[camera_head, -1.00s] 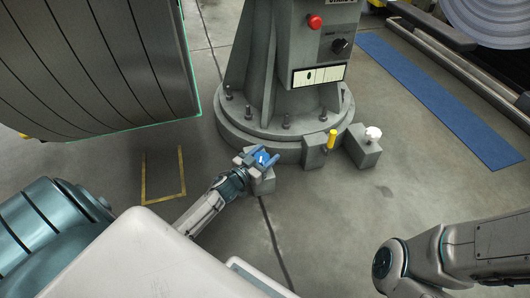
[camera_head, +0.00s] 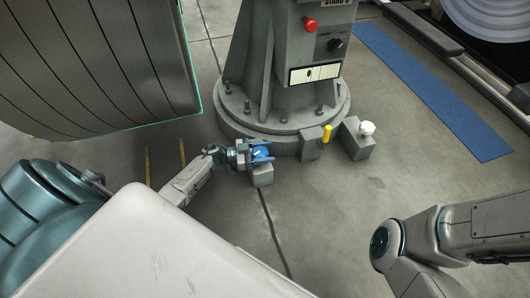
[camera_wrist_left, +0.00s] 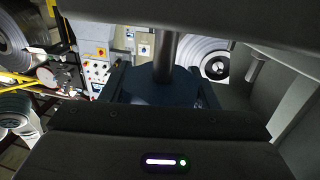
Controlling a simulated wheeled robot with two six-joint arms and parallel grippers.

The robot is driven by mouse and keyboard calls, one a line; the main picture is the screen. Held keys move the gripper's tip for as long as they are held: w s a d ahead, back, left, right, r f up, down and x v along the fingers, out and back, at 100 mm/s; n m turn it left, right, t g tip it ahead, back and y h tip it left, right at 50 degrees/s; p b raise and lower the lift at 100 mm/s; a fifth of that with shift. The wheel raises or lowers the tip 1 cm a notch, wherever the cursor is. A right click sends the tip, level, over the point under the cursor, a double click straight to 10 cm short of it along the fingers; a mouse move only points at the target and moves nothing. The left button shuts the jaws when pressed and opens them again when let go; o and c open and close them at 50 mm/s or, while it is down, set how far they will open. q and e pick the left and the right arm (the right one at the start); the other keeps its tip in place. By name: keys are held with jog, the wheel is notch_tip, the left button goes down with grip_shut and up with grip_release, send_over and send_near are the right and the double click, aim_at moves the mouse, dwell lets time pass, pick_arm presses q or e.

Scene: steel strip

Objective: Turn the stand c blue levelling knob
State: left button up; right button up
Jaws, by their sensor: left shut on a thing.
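The blue levelling knob (camera_head: 261,153) sits on a small grey block (camera_head: 262,176) at the front left of the stand's round base (camera_head: 232,125). My left gripper (camera_head: 262,153) is shut on the knob, with its fingers on either side of it. In the left wrist view the dark blue knob (camera_wrist_left: 160,85) shows between the fingers, partly hidden by the gripper body. The stand's label (camera_head: 338,2) is cut off at the top edge. My right arm shows at the lower right, but its gripper is out of view.
A yellow knob (camera_head: 327,134) and a white knob (camera_head: 367,128) stand on similar blocks to the right. The stand carries a red button (camera_head: 309,25) and a black dial (camera_head: 335,46). A large dark coil (camera_head: 95,65) hangs at upper left. A blue mat (camera_head: 430,90) lies at right.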

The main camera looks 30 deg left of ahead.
pick_arm(q)
jog(key=shift+s+d+f+m+g+h+b, duration=0.1)
jog(key=shift+s+m+g+h+b, duration=0.05)
jog(key=shift+m+g+h+b, duration=1.05)
jog(key=shift+g+p, duration=0.3)
jog(key=shift+g, duration=0.2)
jog(key=o, duration=0.9)
jog(key=shift+o, duration=0.2)
jog(key=p+v, duration=0.1)
jog(key=v, duration=0.9)
jog(key=shift+s+a, duration=0.25)
jog(key=shift+a, duration=0.1)
